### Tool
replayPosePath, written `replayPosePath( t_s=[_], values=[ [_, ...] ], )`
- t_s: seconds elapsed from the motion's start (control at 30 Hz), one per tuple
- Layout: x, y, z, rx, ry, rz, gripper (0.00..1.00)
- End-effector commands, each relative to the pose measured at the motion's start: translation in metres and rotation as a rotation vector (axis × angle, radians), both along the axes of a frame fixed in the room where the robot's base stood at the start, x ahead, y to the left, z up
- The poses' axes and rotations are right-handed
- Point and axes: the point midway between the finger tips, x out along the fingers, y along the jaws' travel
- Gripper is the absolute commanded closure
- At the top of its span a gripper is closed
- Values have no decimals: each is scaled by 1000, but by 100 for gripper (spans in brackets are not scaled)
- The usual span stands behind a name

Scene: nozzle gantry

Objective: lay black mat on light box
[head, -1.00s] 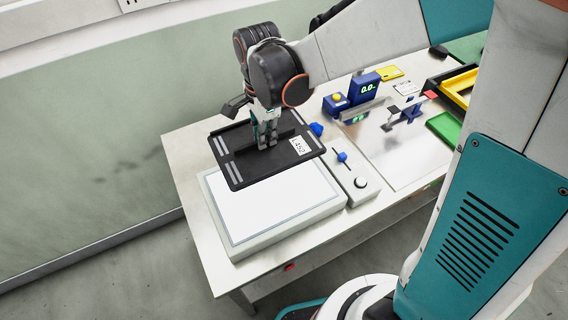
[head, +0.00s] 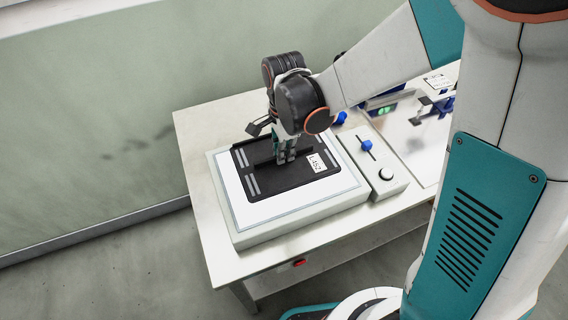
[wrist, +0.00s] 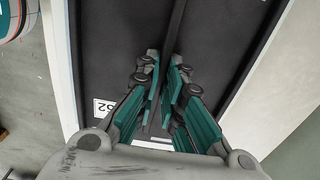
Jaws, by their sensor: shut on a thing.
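The black mat (head: 262,187) has a white label and pale strips along its left side. In the head view it lies over the white top of the light box (head: 320,200), with white showing around its left, front and right sides. I cannot tell whether it touches the surface. My gripper (head: 285,158) is shut on the raised rib in the middle of the mat. In the wrist view the fingers (wrist: 165,95) pinch the rib of the mat (wrist: 105,50). The far edge of the mat is partly hidden by my gripper.
A control box (head: 385,175) with a blue slider and a dark knob stands against the right side of the light box. A blue knob (head: 341,117) is behind it. A reflective plate (head: 410,140) lies further right. The table's left strip is clear.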

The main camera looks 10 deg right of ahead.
Motion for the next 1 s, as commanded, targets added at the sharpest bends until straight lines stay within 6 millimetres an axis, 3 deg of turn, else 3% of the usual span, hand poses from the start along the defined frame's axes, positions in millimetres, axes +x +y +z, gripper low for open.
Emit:
replayPosePath(
  t_s=[0.33,0.77,0.8,0.87,1.0],
  values=[
    [0,0,-41,0,0,0,100],
    [0,0,-45,0,0,0,100],
    [0,0,-45,0,0,0,87],
    [0,0,-44,0,0,0,74],
    [0,0,-44,0,0,0,72]
  ],
)
